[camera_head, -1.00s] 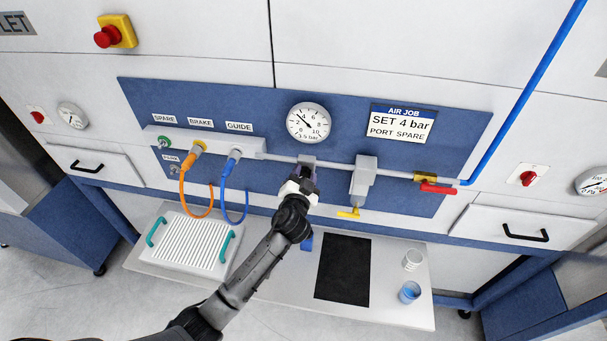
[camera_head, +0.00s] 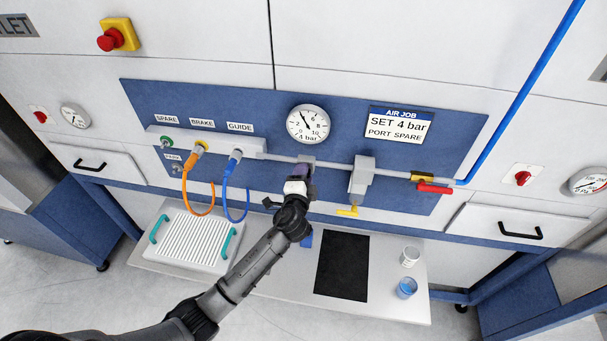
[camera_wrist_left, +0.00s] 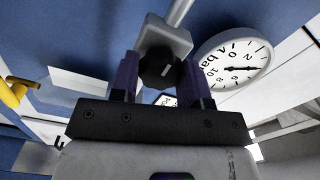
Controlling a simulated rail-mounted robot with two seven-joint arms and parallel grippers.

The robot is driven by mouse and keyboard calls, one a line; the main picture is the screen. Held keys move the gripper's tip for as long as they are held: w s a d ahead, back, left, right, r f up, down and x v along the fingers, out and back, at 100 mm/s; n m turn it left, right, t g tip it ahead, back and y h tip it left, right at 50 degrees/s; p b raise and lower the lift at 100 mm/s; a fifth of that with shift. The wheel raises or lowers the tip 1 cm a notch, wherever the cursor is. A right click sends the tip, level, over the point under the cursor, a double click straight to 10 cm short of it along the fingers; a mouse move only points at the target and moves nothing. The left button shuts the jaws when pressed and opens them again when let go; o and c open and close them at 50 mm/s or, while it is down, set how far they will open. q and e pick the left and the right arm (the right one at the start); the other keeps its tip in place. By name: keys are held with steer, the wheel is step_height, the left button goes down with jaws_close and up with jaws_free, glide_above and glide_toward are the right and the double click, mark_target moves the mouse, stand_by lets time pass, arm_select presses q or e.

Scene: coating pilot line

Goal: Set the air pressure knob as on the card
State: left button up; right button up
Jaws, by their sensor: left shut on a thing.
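The card (camera_head: 399,125) on the blue panel reads AIR JOB, SET 4 bar, PORT SPARE. The round white gauge (camera_head: 308,124) hangs above the air pipe; its dark needle points up and slightly left, and its small text appears to read 4 bar. My left gripper (camera_head: 301,174) is at the regulator below the gauge. In the left wrist view the black air pressure knob (camera_wrist_left: 161,67) under the grey regulator block (camera_wrist_left: 165,37) sits between its purple fingers, which are shut on it. In the head view the gripper hides the knob. My right gripper is not in view.
Right of my gripper is a grey valve body (camera_head: 362,175) with a yellow handle (camera_head: 347,211). A red lever (camera_head: 435,188) is further right. Orange (camera_head: 197,212) and blue (camera_head: 237,213) hoses hang left. Below, a shelf holds a ribbed tray, black mat (camera_head: 342,266) and cups.

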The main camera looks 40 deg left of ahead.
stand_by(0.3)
arm_select(q)
steer(key=o, duration=0.9)
steer(key=shift+b+v, duration=1.4)
steer(key=shift+v, duration=5.5)
